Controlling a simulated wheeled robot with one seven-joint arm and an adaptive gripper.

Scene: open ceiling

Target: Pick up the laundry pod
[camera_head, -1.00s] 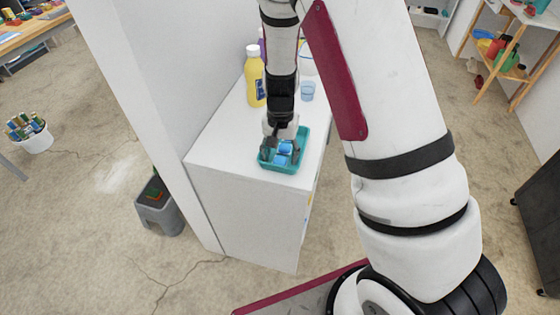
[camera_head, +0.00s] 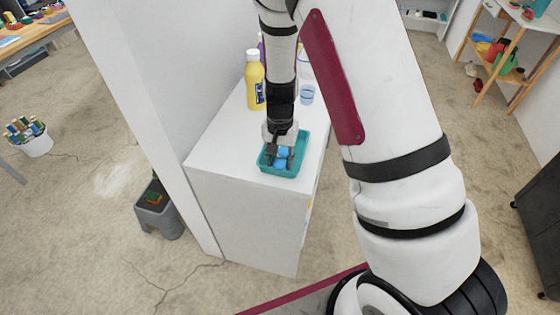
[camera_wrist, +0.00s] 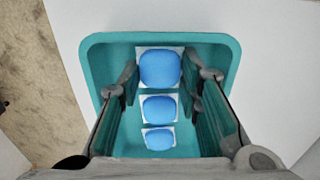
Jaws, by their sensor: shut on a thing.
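Three blue laundry pods with white edges sit in a row in a teal tray (camera_head: 297,165), which also shows in the wrist view (camera_wrist: 232,50). The largest-looking laundry pod (camera_wrist: 160,68) is at the top of that view, between my fingertips. The middle pod (camera_wrist: 158,108) and the bottom pod (camera_wrist: 158,139) lie between the fingers' lengths, apart from the tips. My gripper (camera_wrist: 161,78) points down into the tray and is shut on the top pod. In the head view my gripper (camera_head: 280,158) partly hides the pods. I cannot tell whether the held pod is off the tray floor.
The tray stands near the front of a white cabinet top (camera_head: 228,143). A yellow bottle (camera_head: 255,82) and a light-blue cup (camera_head: 307,95) stand behind. A white wall (camera_head: 150,110) borders the left side. A grey step stool (camera_head: 158,212) is on the floor.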

